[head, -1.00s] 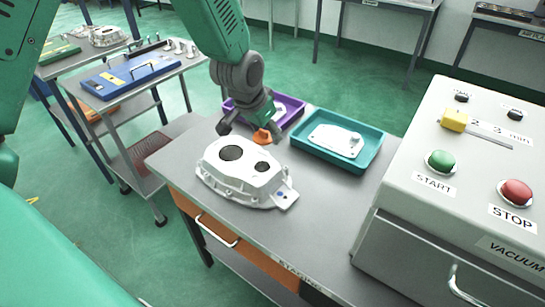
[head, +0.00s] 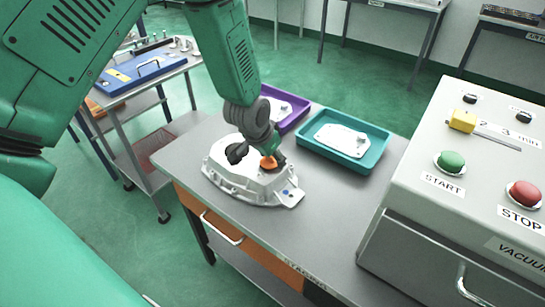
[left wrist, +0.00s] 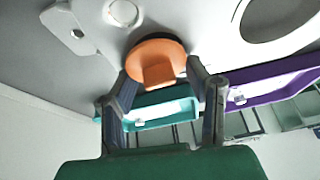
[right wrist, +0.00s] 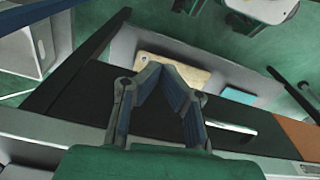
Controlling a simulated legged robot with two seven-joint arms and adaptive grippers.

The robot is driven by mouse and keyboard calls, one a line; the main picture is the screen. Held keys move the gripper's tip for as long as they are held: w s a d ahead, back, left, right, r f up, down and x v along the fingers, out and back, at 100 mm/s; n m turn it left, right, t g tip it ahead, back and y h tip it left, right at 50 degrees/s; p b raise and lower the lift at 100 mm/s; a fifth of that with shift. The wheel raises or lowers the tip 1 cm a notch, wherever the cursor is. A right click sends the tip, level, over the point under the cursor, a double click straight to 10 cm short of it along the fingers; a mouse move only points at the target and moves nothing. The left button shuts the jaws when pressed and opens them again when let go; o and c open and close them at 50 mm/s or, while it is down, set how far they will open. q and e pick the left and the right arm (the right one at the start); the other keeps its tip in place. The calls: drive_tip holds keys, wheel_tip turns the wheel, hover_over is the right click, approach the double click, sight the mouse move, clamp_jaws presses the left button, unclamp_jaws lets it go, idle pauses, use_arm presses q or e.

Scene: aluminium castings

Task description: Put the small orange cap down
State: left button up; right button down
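The small orange cap (head: 268,163) is at the small round opening of the pale aluminium casting (head: 231,182), which lies on the grey bench. My left gripper (head: 259,161) is over the casting, with its fingers on both sides of the cap. In the left wrist view the cap (left wrist: 157,62) sits between the fingertips, close against the casting's top face. The small opening is hidden behind the cap; I cannot tell whether the cap is fully seated. My right gripper (right wrist: 160,68) is out of the head view; its fingertips meet, with nothing between them.
A teal tray (head: 376,160) and a purple tray (head: 297,120), each with a pale part, stand behind the casting. A vacuum machine (head: 440,215) with START and STOP buttons fills the right. The bench front (head: 290,235) is clear.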

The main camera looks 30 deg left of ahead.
use_arm(q)
drive_tip(key=o, duration=0.3)
drive_tip(key=shift+s+a+f, duration=0.2)
drive_tip(key=shift+a+f, duration=0.1)
drive_tip(key=shift+a, duration=0.05)
drive_tip(key=shift+a+f, duration=0.1)
drive_tip(key=shift+f, duration=0.05)
drive_tip(key=shift+d, duration=0.45)
